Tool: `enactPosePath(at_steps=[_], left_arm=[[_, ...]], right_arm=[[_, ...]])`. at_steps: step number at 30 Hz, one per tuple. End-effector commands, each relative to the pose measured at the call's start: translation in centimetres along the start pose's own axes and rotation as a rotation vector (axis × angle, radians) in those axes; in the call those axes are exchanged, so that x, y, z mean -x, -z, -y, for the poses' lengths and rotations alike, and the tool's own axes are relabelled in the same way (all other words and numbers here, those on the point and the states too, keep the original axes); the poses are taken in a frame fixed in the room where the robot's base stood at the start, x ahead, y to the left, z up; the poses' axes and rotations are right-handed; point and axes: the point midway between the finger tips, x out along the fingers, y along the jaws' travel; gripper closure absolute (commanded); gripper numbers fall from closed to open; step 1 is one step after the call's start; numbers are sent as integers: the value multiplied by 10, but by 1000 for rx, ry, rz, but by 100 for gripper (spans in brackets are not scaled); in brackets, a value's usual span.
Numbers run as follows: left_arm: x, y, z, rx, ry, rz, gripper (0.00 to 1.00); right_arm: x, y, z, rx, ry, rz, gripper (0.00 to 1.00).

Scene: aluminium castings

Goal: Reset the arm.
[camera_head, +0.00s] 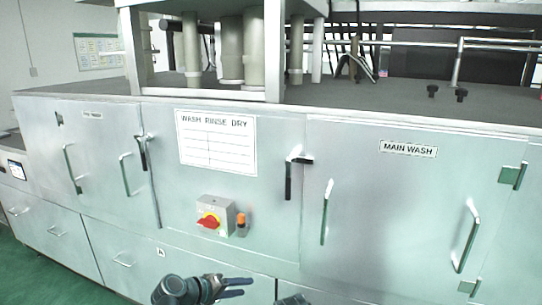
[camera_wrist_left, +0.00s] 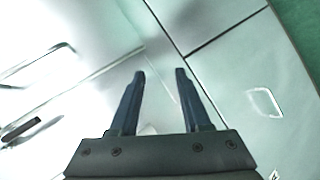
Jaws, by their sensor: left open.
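My left gripper (camera_head: 238,288) shows at the bottom middle of the head view, in front of the lower panels of a steel washing machine (camera_head: 270,190). Its two dark fingers are apart with nothing between them. In the left wrist view the open fingers (camera_wrist_left: 160,75) point toward the machine's pale metal doors, and the gap is empty. A small dark part at the bottom edge of the head view, right of the left gripper, may belong to my right arm. My right gripper cannot be made out.
The machine's front carries a red rotary switch (camera_head: 209,220), an orange button (camera_head: 241,219) and several door handles, one at the right (camera_head: 466,237). Pipes and posts (camera_head: 230,50) stand on its dark top. Green floor (camera_head: 20,270) shows at the lower left.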

Motion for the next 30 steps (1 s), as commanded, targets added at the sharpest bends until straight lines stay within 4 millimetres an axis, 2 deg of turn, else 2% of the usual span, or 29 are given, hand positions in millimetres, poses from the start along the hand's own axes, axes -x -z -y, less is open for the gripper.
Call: enactPosePath(at_steps=[1, 3, 6, 9, 12, 18, 30], left_arm=[[-6, -32, -11, -83, 83, 105, 52], [-12, -73, -6, -197, 215, 238, 52], [-6, -118, 5, -351, 409, 404, 52], [10, -146, 14, -483, 590, 530, 52], [28, -160, 20, -584, 743, 612, 52], [52, -167, 23, -687, 919, 679, 52], [55, -167, 25, -699, 948, 686, 52]], right_arm=[[18, -1, -2, 0, 0, 0, 50], [29, -2, -3, 0, 0, 0, 50], [44, -3, -4, 0, 0, 0, 50], [56, -3, -5, 0, 0, 0, 50], [66, -4, -6, 0, 0, 0, 50], [73, -4, -7, -1, 0, 0, 50], [73, -4, -7, -1, 0, 0, 50]])
